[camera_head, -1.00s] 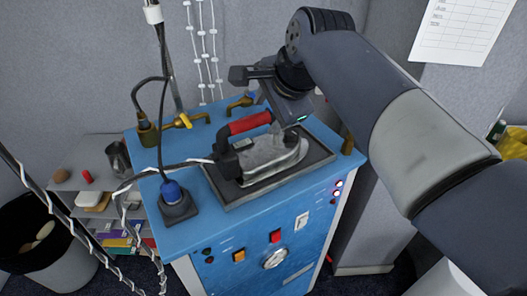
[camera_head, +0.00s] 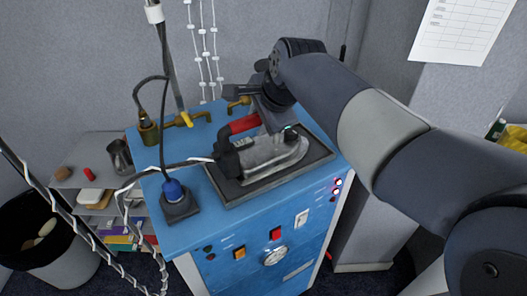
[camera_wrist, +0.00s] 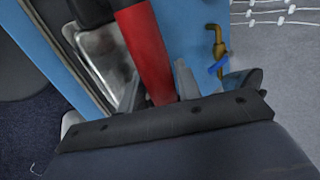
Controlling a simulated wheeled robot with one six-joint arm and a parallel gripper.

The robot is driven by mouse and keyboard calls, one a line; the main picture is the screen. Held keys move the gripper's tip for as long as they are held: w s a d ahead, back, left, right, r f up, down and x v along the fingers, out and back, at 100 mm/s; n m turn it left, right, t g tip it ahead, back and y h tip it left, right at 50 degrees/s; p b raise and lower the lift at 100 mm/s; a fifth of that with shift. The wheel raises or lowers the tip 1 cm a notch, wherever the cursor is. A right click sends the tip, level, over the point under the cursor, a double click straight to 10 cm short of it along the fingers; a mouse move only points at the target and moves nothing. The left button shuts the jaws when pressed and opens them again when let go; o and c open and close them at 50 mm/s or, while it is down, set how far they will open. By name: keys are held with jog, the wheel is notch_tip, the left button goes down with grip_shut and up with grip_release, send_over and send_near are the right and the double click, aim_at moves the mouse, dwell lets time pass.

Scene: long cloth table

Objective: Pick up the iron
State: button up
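The iron (camera_head: 268,158) has a grey metal body, a black rear part and a red handle (camera_head: 240,125). It rests on a dark pad (camera_head: 228,193) on top of the blue machine. My gripper (camera_head: 272,122) points down at the front end of the handle, above the iron's body. In the wrist view, the red handle (camera_wrist: 147,50) runs between the two fingers of my gripper (camera_wrist: 160,85). The fingers look apart, one on each side of the handle, with no clear grip on it. The fingertips are partly hidden in the head view.
A blue plug on a dark base (camera_head: 176,200) stands left of the pad. Brass taps (camera_head: 186,120) stand along the back of the blue machine (camera_head: 200,232). A shelf and bin are at left.

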grip_shut()
jog(key=shift+w+r, duration=0.1)
jog(key=shift+r, duration=0.15)
